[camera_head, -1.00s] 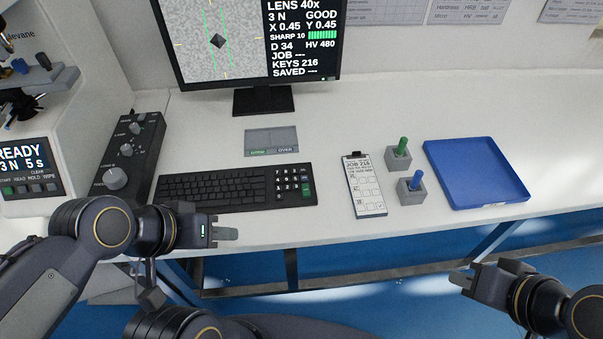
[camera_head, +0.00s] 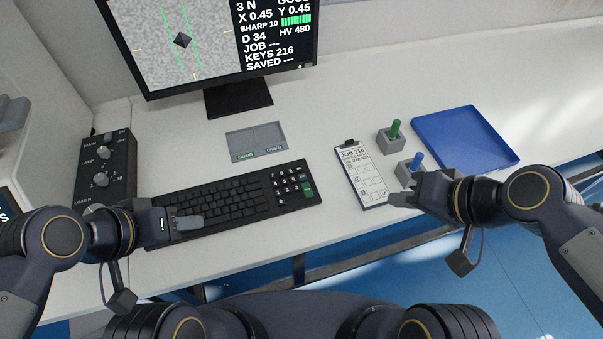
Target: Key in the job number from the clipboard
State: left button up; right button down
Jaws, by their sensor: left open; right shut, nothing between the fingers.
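The clipboard (camera_head: 361,177) lies on the bench right of the keyboard, its sheet headed JOB 216. The monitor (camera_head: 215,45) reads JOB ---, KEYS 216 and SAVED ---. My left gripper (camera_head: 192,226) is open over the left part of the keyboard. My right gripper (camera_head: 400,199) is shut and empty, at the lower right corner of the clipboard and partly in front of the blue-pegged block. Whether it touches the clipboard, I cannot tell.
A grey two-field tray (camera_head: 256,142) lies behind the keyboard. A green peg (camera_head: 395,129) and a blue peg (camera_head: 416,161) stand in grey blocks. A blue tray (camera_head: 465,138) sits at right. A knob box (camera_head: 104,172) stands at left. The bench behind the pegs is clear.

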jog(key=w+a+r+m+y+p, duration=0.1)
jog(key=w+a+r+m+y, duration=0.15)
jog(key=w+a, duration=0.35)
jog(key=m+p, duration=0.3)
jog(key=m, duration=0.7)
send_over(306, 178)
notch_tip(306, 178, down, 12)
jog(key=shift+f+g, duration=0.15)
jog(key=shift+g, duration=0.25)
jog(key=shift+f, duration=0.15)
notch_tip(306, 178, down, 8)
jog(key=b, duration=0.7)
jog(key=shift+f+b, duration=0.25)
jog(key=shift+b, duration=0.45)
jog(key=shift+f, duration=0.1)
jog(key=shift+f+b, duration=0.3)
jog(key=shift+b, duration=0.2)
